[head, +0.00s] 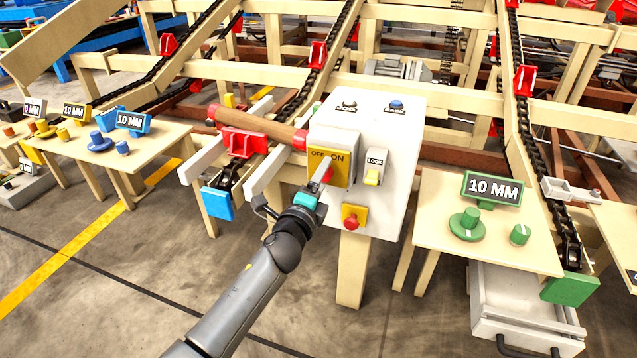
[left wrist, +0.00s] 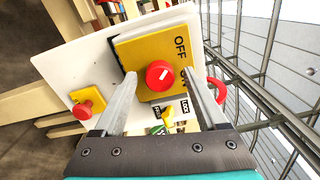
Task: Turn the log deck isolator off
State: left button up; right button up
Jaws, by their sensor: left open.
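The isolator is a yellow plate (head: 342,172) marked OFF and ON on a white panel (head: 385,120). Its round red knob (left wrist: 160,75) shows in the left wrist view, with a short white mark slanting toward the word OFF; I cannot tell the setting surely. The yellow plate also shows there (left wrist: 134,52). My left gripper (head: 324,178) is open in front of the plate; in the left wrist view its fingers (left wrist: 160,80) stand either side of the knob. Contact cannot be told. My right gripper is out of view.
The panel also carries a yellow LOCK switch (head: 372,176), a red stop button (head: 351,220) and two top buttons. A log (head: 255,124) lies just left of it. A table with green pieces (head: 440,200) stands right. Bare floor lies at lower left.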

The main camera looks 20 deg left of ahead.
pick_arm(q)
jog(key=s+p, duration=0.2)
jog(key=s, duration=1.3)
jog(key=shift+s+a+p, duration=0.15)
jog(key=shift+a+p, duration=0.15)
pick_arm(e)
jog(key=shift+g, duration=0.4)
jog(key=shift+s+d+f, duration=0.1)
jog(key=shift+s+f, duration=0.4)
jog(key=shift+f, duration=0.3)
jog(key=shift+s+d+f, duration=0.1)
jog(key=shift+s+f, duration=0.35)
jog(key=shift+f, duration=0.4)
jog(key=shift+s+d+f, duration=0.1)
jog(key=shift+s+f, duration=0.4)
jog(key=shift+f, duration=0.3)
